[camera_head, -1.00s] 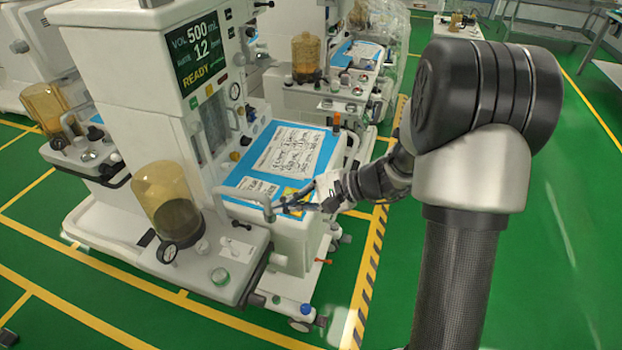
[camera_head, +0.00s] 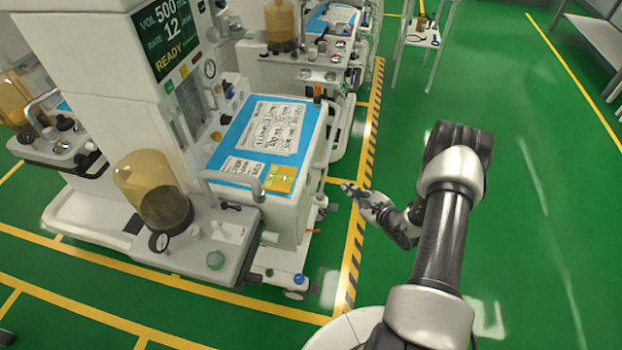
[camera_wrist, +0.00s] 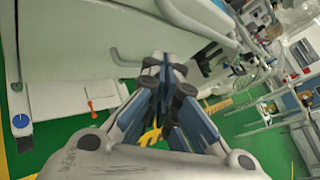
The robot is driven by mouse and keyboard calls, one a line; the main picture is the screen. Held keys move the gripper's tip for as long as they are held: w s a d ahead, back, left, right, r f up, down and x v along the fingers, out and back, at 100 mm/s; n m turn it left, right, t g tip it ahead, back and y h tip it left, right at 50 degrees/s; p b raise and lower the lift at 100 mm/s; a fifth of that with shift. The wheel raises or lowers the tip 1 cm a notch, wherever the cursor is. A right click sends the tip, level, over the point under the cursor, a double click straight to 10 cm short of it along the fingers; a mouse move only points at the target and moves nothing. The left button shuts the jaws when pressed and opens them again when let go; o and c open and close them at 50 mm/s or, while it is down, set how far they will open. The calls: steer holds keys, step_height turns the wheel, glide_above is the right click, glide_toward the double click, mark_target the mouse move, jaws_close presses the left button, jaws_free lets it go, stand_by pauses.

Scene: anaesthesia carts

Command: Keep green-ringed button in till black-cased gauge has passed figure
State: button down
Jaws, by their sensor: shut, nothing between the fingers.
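My gripper (camera_head: 346,187) is right of the cart, over the striped floor line, apart from both button and gauge. In the wrist view my gripper (camera_wrist: 163,72) has its fingers together and empty, with the cart's white side behind them. I cannot pick out the button or gauge in the wrist view.
A curved handle rail (camera_head: 230,183) stands between the cart's blue worktop (camera_head: 228,145) and the front shelf. The amber canister (camera_head: 150,180) rises beside the gauge. A second cart stands behind. Green floor (camera_head: 530,220) is open to the right.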

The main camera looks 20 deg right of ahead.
mark_target(309, 180)
steer(key=shift+a, duration=0.1)
steer(key=w+a, duration=0.5)
steer(key=a, duration=0.2)
steer(key=shift+p, duration=0.35)
steer(key=shift+a, duration=0.15)
stand_by(1.4)
steer(key=shift+w+a, duration=0.2)
steer(key=shift+a, duration=0.1)
steer(key=shift+w+a+b, duration=0.25)
steer(key=shift+a+b, duration=0.05)
steer(key=shift+a, duration=0.1)
stand_by(1.5)
steer(key=shift+s+d, duration=0.1)
steer(key=shift+d, duration=0.05)
stand_by(2.0)
steer(key=shift+s+d, duration=0.4)
steer(key=shift+d, duration=0.2)
